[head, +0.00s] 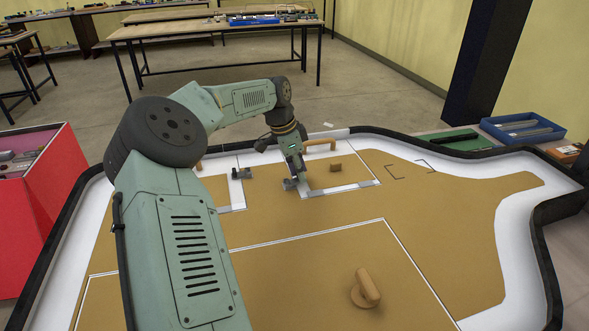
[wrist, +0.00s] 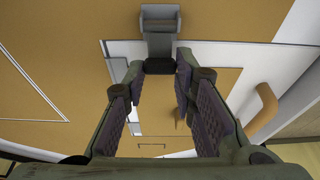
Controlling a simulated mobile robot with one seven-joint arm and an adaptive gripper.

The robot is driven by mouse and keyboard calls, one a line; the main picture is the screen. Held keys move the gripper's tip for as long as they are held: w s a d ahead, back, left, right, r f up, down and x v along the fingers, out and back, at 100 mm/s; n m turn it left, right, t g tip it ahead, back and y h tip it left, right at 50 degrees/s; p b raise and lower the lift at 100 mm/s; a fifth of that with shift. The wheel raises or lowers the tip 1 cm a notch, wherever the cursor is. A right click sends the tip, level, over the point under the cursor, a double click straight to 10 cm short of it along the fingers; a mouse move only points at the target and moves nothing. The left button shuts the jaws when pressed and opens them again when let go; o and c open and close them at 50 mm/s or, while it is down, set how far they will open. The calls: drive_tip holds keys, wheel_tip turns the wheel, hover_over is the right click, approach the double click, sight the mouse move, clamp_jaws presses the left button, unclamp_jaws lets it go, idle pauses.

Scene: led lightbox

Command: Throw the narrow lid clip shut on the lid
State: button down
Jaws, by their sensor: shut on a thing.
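The narrow lid clip is a small grey piece (head: 290,184) at the near left corner of a white-edged brown lid panel (head: 350,176). In the wrist view, its grey plate (wrist: 158,42) and a dark end stand at the fingertips. My gripper (head: 300,179) points down at it, and its fingers (wrist: 160,72) are shut on the clip's dark end. The lid panel also shows between the fingers in the wrist view (wrist: 158,98). The fingers hide part of the clip, and I cannot tell how far it is turned.
A wooden arched handle (head: 320,144) stands behind the lid panel, and a small wooden block (head: 335,167) sits on it. Another dark clip-like fitting (head: 241,173) is to the left. A wooden knob (head: 366,290) stands in front.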

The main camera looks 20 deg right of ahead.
drive_tip(key=shift+d+f+y, duration=0.35)
drive_tip(key=shift+d+y, duration=0.05)
drive_tip(key=shift+y, duration=0.6)
drive_tip(key=c, duration=1.3)
unclamp_jaws()
drive_tip(key=r, duration=0.8)
drive_tip(key=a+r, duration=0.1)
drive_tip(key=r, duration=0.3)
drive_tip(key=shift+f, duration=0.1)
